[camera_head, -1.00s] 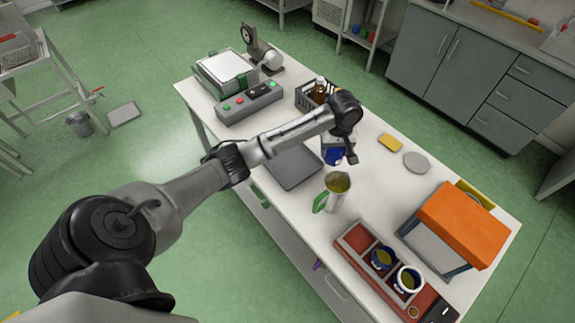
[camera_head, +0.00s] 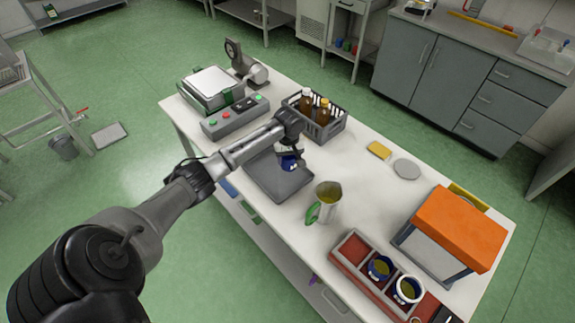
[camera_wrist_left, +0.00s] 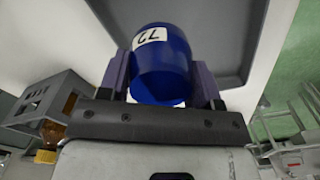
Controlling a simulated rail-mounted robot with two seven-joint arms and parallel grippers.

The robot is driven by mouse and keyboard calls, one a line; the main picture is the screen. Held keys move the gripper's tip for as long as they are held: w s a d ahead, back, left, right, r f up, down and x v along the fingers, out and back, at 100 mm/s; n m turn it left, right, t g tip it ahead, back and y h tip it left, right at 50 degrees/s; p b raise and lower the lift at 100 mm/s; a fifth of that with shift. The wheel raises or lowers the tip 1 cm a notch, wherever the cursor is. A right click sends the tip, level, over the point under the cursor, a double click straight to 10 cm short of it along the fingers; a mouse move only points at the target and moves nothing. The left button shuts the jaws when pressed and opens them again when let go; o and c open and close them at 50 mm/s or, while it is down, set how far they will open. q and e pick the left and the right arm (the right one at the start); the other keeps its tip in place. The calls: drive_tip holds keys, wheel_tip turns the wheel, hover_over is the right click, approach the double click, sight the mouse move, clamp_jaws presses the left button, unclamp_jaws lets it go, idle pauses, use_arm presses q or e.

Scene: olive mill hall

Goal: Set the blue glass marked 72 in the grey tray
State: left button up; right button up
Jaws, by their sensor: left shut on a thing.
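The blue glass marked 72 (camera_wrist_left: 162,65) is held between the two fingers of my left gripper (camera_wrist_left: 165,85) in the wrist view, its label facing the camera. In the head view the blue glass (camera_head: 288,162) shows just below my left gripper (camera_head: 288,152), partly covered by it. The grey tray (camera_head: 273,188) lies flat on the table, with the glass over its far part. The tray also shows behind the glass in the wrist view (camera_wrist_left: 222,35). I cannot tell whether the glass touches the tray. My right gripper is not in view.
A dark crate with brown bottles (camera_head: 334,129) stands just beyond the gripper. A jug with a green handle (camera_head: 327,203) stands right of the tray. A red rack (camera_head: 347,254) holds cups. An orange-topped box (camera_head: 459,229) is at the right. A control box (camera_head: 236,118) is at the left.

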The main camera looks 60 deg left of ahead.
sight(288, 164)
use_arm(q)
drive_tip(key=shift+a+f, duration=0.2)
wheel_tip(288, 164, down, 4)
drive_tip(key=shift+r+b, duration=0.15)
drive_tip(key=shift+b, duration=0.2)
drive_tip(key=shift+f, duration=0.2)
drive_tip(key=o, duration=0.9)
drive_tip(key=shift+f, duration=0.1)
drive_tip(key=shift+o, duration=0.2)
drive_tip(key=shift+r, duration=0.2)
wheel_tip(288, 164, up, 12)
drive_tip(key=p, duration=0.1)
drive_tip(key=shift+p, duration=0.35)
